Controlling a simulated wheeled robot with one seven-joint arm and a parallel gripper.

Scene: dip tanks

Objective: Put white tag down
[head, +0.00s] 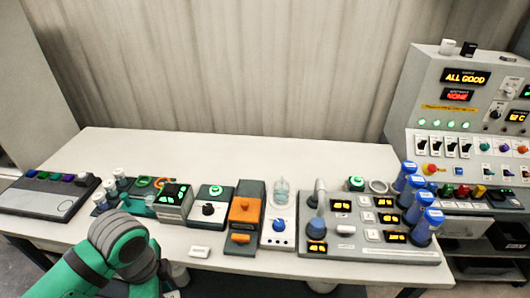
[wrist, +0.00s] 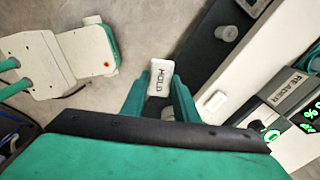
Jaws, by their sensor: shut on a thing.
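My gripper (wrist: 160,90) shows in the wrist view with its two green fingers shut on a white tag (wrist: 161,77) that reads HOLD. The tag is held between the fingertips, with grey floor behind it, beside the table's dark front edge. A second small white tag-like piece (wrist: 215,101) lies on the table to the right of the fingers. It also shows in the head view (head: 200,252) near the front edge. In the head view my green arm is at the lower left, and the held tag cannot be made out there.
The white table (head: 250,148) is clear along its back. A row of devices fills its front, including an orange-topped box (head: 246,211), a reader (wrist: 295,105) and blue-capped bottles (head: 425,227). A control console (head: 440,95) stands at the right.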

